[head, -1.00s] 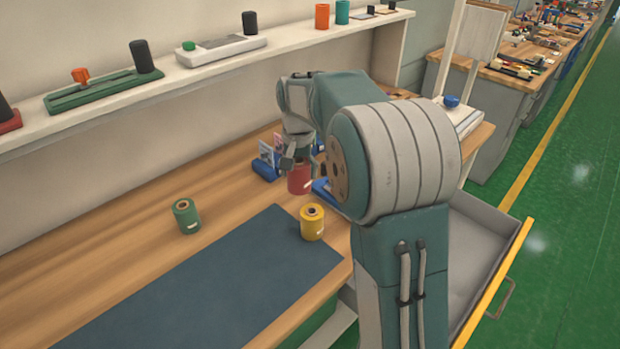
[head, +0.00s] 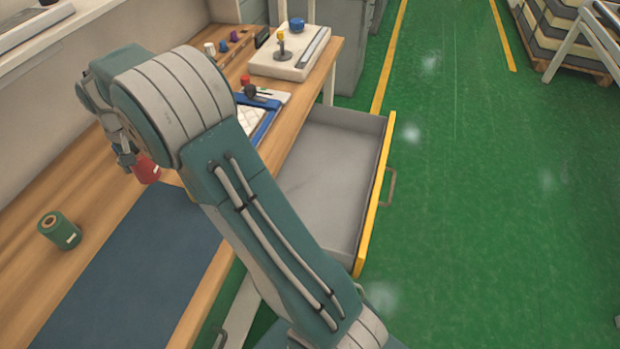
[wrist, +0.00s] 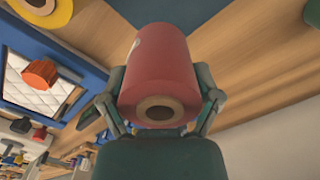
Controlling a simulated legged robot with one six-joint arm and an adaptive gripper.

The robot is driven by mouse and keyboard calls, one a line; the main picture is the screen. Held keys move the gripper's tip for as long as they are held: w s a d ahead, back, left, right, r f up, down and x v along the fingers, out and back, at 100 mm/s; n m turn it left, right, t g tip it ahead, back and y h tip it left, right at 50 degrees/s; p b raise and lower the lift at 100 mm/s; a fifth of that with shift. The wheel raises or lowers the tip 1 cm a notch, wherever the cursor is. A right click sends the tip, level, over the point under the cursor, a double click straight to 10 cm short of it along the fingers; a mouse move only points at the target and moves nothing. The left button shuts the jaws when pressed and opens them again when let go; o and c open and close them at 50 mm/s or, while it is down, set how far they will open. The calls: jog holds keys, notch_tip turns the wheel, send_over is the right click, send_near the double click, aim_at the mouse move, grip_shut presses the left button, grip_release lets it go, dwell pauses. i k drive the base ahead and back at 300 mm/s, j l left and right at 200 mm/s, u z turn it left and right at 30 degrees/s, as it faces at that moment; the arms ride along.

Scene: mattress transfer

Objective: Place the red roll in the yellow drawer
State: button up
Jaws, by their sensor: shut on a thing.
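The red roll (head: 147,170) is held in my gripper (head: 128,158) above the wooden bench, left of my arm in the head view. In the wrist view the red roll (wrist: 157,75) sits between the two fingers of my gripper (wrist: 160,100), with its brown hollow core facing the camera. The drawer with the yellow front edge (head: 372,205) is pulled open at the right side of the bench. Its grey inside (head: 325,165) looks empty where it shows; my arm hides part of it.
A yellow roll (wrist: 40,8) shows at the wrist view's top left. A blue tray (head: 262,122) and a white device (head: 290,55) lie farther back. Green floor right of the drawer is clear.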

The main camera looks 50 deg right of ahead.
aim_at(314, 195)
jog(key=k, duration=0.35)
jog(key=k+l+z, duration=0.1)
jog(key=i+l+z, duration=0.15)
jog(key=z, duration=0.15)
jog(key=i+l+z, duration=0.2)
jog(key=z, duration=0.15)
